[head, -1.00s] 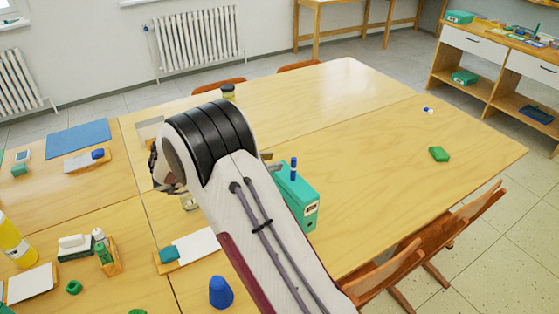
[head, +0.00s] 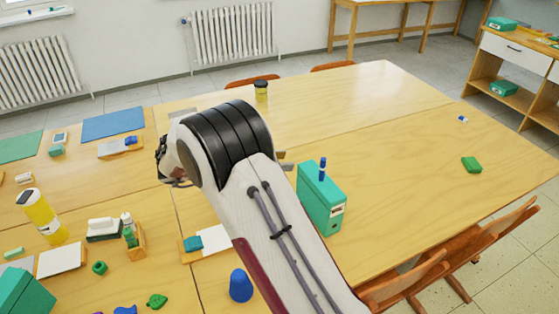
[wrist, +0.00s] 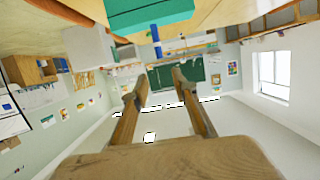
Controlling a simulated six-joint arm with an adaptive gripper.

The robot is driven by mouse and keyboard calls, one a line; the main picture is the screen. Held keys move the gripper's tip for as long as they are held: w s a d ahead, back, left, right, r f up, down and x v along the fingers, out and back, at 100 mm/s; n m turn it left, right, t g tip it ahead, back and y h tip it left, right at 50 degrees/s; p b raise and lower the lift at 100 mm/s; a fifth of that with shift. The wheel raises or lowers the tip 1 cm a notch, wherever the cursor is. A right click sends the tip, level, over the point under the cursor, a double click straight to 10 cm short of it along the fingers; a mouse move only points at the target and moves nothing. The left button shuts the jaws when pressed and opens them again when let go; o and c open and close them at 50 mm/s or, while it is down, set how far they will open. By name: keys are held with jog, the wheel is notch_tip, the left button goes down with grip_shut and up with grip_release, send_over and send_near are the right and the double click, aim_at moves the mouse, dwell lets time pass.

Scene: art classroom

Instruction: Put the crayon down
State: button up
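The blue crayon (head: 322,168) stands upright at the top of a teal box file (head: 320,200) on the table. It also shows in the wrist view (wrist: 156,36), where the picture is upside down and the teal box (wrist: 150,12) is at the top edge. My gripper (wrist: 158,78) is open, with its two fingers apart and nothing between them. The crayon is beyond the fingertips, clear of them. In the head view only the fingertips (head: 285,161) show, left of the box. My arm hides the rest of the gripper.
A yellow bottle (head: 40,216) and several small items crowd the left. A green block (head: 471,164) lies on the right. The tabletop right of the box is mostly clear.

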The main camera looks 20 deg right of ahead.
jog(key=w+a+r+n+t+y, duration=0.1)
jog(key=w+r+n+t+y, duration=0.1)
jog(key=w+r+t, duration=0.4)
jog(key=w+a+r+n+t+y, duration=0.15)
jog(key=w+r+t, duration=0.3)
jog(key=r, duration=0.45)
jog(key=s+a+r+n+t+y, duration=0.4)
jog(key=s+a+r+n+y, duration=0.2)
jog(key=a+r+n+y, duration=0.3)
jog(key=s+a+f+n+g+y, duration=0.2)
jog(key=s+a, duration=0.1)
jog(key=s, duration=0.5)
jog(key=s+a+f+n+g+y, duration=0.2)
jog(key=s+a+y, duration=0.1)
jog(key=s, duration=0.5)
jog(key=s+d+f+g+h, duration=0.1)
jog(key=s+d+f, duration=0.1)
jog(key=s, duration=0.5)
jog(key=s+d+f+n+g+h, duration=0.1)
jog(key=s+d+f+g, duration=0.1)
jog(key=s+f, duration=0.3)
jog(key=s+d+f+g+h, duration=0.1)
jog(key=s+f, duration=0.3)
jog(key=s, duration=0.5)
jog(key=shift+s+d+g, duration=0.15)
jog(key=shift+d+g, duration=0.3)
jog(key=shift+d, duration=0.25)
